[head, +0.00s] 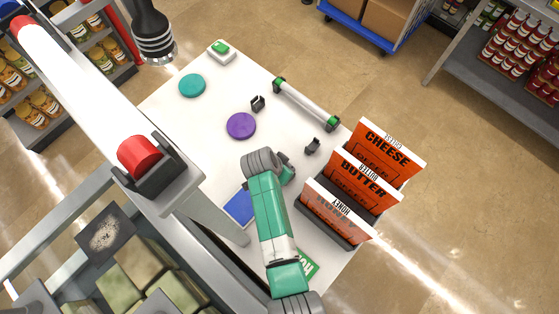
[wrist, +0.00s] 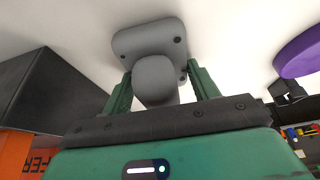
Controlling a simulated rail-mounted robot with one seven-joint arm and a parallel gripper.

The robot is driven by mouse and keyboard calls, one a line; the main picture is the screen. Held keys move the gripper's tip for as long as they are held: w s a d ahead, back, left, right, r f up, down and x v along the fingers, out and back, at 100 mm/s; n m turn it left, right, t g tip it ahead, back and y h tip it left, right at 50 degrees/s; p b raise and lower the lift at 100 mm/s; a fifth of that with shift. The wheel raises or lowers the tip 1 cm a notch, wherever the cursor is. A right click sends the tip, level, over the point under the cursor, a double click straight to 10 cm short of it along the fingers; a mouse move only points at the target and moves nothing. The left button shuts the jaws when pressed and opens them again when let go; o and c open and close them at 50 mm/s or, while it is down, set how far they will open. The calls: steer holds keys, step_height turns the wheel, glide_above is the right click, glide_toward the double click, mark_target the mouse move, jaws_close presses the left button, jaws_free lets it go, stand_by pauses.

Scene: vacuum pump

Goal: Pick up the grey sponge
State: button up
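My gripper (wrist: 160,72) has its two green fingers spread in the wrist view. A grey object with a rounded top (wrist: 156,76) and a flat plate with small dark holes (wrist: 144,36) lies between and beyond the fingertips. I take it for the grey sponge but cannot be sure. A gap shows on the right between the rounded part and the finger; whether the left finger touches is unclear. In the head view my gripper (head: 288,172) is low over the white table, and my arm hides what is beneath it.
On the white table (head: 165,128) are a purple disc (head: 241,125), a teal disc (head: 192,85), small dark brackets (head: 258,103), a green-ended tube (head: 306,104) and a blue pad (head: 238,208). Orange packets (head: 360,183) stand in a dark holder close to the right of my gripper.

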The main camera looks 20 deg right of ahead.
steer(key=c, duration=0.3)
step_height(320, 180, up, 10)
steer(key=shift+r+p, duration=0.1)
steer(key=shift+p, duration=0.25)
